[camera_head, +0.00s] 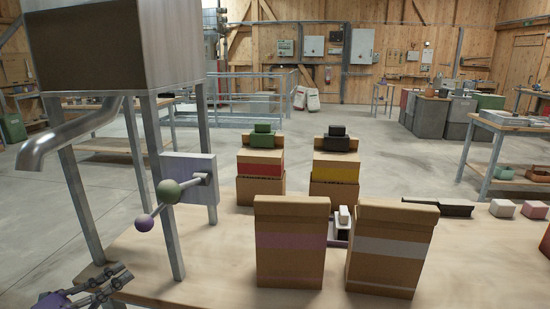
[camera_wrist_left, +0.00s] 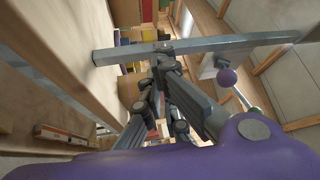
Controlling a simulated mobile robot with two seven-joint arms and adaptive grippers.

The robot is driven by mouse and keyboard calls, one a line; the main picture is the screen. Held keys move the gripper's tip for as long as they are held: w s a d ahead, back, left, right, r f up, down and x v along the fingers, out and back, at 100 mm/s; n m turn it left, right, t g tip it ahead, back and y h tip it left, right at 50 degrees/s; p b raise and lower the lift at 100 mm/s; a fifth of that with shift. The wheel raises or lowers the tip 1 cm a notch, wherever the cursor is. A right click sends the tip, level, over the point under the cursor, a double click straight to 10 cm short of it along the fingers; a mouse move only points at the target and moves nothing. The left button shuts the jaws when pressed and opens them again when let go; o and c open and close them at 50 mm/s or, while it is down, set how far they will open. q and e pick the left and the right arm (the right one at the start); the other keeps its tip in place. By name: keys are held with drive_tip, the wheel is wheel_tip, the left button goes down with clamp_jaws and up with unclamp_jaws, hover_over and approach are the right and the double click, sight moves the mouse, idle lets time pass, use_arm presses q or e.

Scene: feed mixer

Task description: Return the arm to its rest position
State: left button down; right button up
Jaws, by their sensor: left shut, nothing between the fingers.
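My left gripper (camera_head: 121,275) is at the lower left of the head view, beside the front leg of the metal hopper stand. Its fingers are shut and nothing shows between them. In the left wrist view the gripper's fingers (camera_wrist_left: 160,50) point toward a metal leg that crosses the picture, and they are close together. My right gripper does not show. The feed mixer (camera_head: 85,45) stands on legs on the wooden table, with a bent spout. Its crank with a green ball (camera_head: 169,191) and a purple ball (camera_head: 144,223) is apart from the gripper.
Two cardboard boxes (camera_head: 291,243) (camera_head: 388,250) stand at the table's front. Two more, with red (camera_head: 260,168) and yellow (camera_head: 335,171) bands, stand behind them. A dark tool (camera_head: 437,207) and small blocks (camera_head: 503,208) lie right. The table (camera_head: 215,285) is bare between stand and boxes.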

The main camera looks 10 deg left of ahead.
use_arm(q)
drive_tip(key=s+d+f+n+y, duration=0.1)
drive_tip(key=s+f+n+y, duration=0.2)
drive_tip(key=f, duration=0.4)
drive_tip(key=s+f+n+y, duration=0.1)
drive_tip(key=f+n+y, duration=0.2)
drive_tip(key=f+n, duration=0.3)
drive_tip(key=s+d+f+n+g+y, duration=0.3)
drive_tip(key=s+d+f+n+g, duration=0.15)
drive_tip(key=s+f, duration=0.6)
drive_tip(key=s+d+f+n+g+y, duration=0.25)
drive_tip(key=s+d+f+n, duration=0.3)
drive_tip(key=s+f, duration=0.45)
drive_tip(key=s+d+f+n+g, duration=0.1)
drive_tip(key=s+d+n, duration=0.1)
drive_tip(key=s+d, duration=0.35)
drive_tip(key=s+d+n+g, duration=0.1)
drive_tip(key=s+d+g, duration=0.15)
drive_tip(key=s, duration=0.65)
drive_tip(key=w+r+t+p, duration=0.2)
drive_tip(key=w+r+p, duration=0.2)
drive_tip(key=r+p, duration=1.1)
drive_tip(key=shift+w+d+r+h+p, duration=0.15)
drive_tip(key=shift+d+r+h+p, duration=0.05)
drive_tip(key=shift+d+h+p, duration=0.25)
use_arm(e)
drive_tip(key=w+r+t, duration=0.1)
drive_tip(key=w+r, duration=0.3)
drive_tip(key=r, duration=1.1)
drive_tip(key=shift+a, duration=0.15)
